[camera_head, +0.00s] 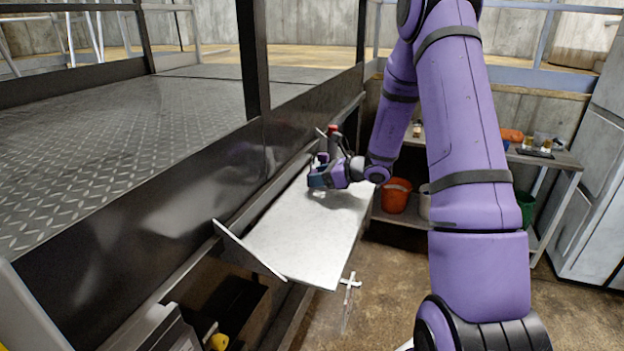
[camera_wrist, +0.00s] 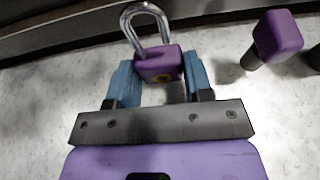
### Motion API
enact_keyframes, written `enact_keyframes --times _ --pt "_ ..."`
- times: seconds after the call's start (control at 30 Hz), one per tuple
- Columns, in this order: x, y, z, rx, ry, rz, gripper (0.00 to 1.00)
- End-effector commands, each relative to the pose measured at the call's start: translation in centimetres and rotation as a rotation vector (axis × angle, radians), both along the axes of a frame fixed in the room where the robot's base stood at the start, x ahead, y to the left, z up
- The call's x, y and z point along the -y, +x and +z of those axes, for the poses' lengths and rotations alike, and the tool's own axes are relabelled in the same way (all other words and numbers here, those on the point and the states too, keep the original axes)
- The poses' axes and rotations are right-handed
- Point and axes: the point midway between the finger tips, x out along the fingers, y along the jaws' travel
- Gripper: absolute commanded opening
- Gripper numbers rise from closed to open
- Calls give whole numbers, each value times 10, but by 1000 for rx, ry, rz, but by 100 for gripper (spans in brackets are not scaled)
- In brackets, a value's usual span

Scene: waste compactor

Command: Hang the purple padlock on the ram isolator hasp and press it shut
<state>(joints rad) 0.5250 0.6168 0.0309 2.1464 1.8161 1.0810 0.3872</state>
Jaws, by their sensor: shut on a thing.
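The purple padlock (camera_wrist: 160,65) is between the two blue fingers of my gripper (camera_wrist: 158,75) in the wrist view. Its silver shackle (camera_wrist: 146,20) points away from my gripper, toward the dark edge at the top. I cannot tell whether the shackle is latched. In the head view my gripper (camera_head: 317,179) is low over the far part of a pale metal shelf (camera_head: 300,240); the padlock is not clear there. I cannot make out the ram isolator hasp for certain in either view.
A purple-capped post (camera_wrist: 278,36) stands right of the padlock in the wrist view. A red-topped part (camera_head: 333,130) rises behind my gripper. A dark steel wall (camera_head: 170,200) borders the shelf on the left. An orange bucket (camera_head: 396,195) is beyond. The shelf's near part is bare.

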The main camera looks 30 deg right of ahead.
Motion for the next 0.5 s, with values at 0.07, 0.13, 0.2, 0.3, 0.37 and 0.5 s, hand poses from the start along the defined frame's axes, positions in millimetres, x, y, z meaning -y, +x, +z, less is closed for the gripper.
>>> enact_keyframes --times 0.07,0.13,0.2,0.3,0.37,0.5 --pt "0 0 4 2 -1 0 28" --pt "0 0 7 2 -1 0 28" --pt "0 0 10 2 0 -1 28" --pt "0 0 14 1 -1 -1 28" --pt "0 0 17 1 -2 0 28" --pt "0 0 23 1 -1 1 28"
